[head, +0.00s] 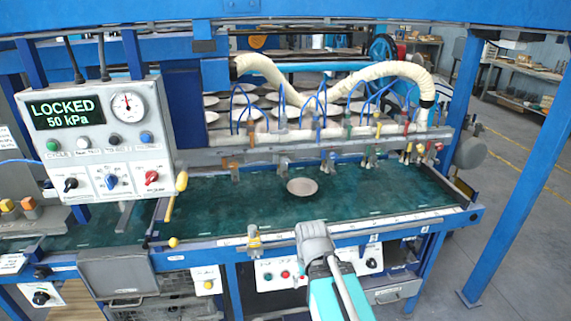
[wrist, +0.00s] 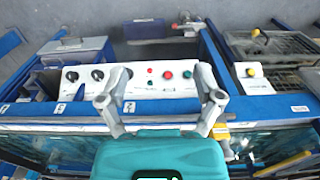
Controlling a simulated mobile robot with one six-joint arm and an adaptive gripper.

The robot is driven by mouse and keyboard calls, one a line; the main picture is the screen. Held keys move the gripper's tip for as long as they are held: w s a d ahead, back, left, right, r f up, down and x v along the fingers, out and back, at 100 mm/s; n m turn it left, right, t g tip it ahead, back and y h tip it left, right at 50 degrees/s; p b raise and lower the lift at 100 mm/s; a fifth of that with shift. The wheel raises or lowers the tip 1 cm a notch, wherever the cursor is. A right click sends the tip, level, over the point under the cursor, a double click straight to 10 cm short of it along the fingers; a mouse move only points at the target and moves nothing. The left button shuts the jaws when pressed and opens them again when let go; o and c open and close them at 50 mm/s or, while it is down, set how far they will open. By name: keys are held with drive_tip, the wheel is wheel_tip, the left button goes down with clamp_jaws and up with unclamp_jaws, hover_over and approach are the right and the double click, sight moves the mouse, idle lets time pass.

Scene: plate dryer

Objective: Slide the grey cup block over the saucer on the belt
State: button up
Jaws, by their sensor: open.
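A pale round saucer (head: 302,187) lies on the green belt (head: 400,190), near its middle. Several small coloured blocks hang in a row from the grey rail behind it. The one that looks grey (head: 283,166) hangs behind the saucer and a little to its left; at this size I am not sure of its colour. My gripper (head: 313,232) is at the belt's front edge, nearer than the saucer and apart from it and the blocks. In the wrist view my gripper (wrist: 161,76) has its fingers spread with nothing between them. The saucer and grey block are not recognisable there.
A control box (head: 98,135) at the left reads "LOCKED 50 kPa". A yellow clamp-like part (head: 254,242) stands on the front rail left of my gripper. A button panel (wrist: 150,80) shows beyond my fingers. Hoses and stacked plates fill the back. The belt around the saucer is clear.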

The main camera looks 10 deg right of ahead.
drive_tip(key=shift+c, duration=0.3)
drive_tip(key=shift+c, duration=0.7)
drive_tip(key=t+b, duration=1.3)
drive_tip(key=t, duration=0.8)
approach(283, 164)
drive_tip(key=w, duration=0.2)
drive_tip(key=shift+w+d+r+t, duration=0.3)
drive_tip(key=shift+d+r+t, duration=0.2)
drive_tip(key=shift+r+t, duration=0.25)
drive_tip(key=shift+f+b, duration=0.2)
drive_tip(key=shift+b, duration=0.2)
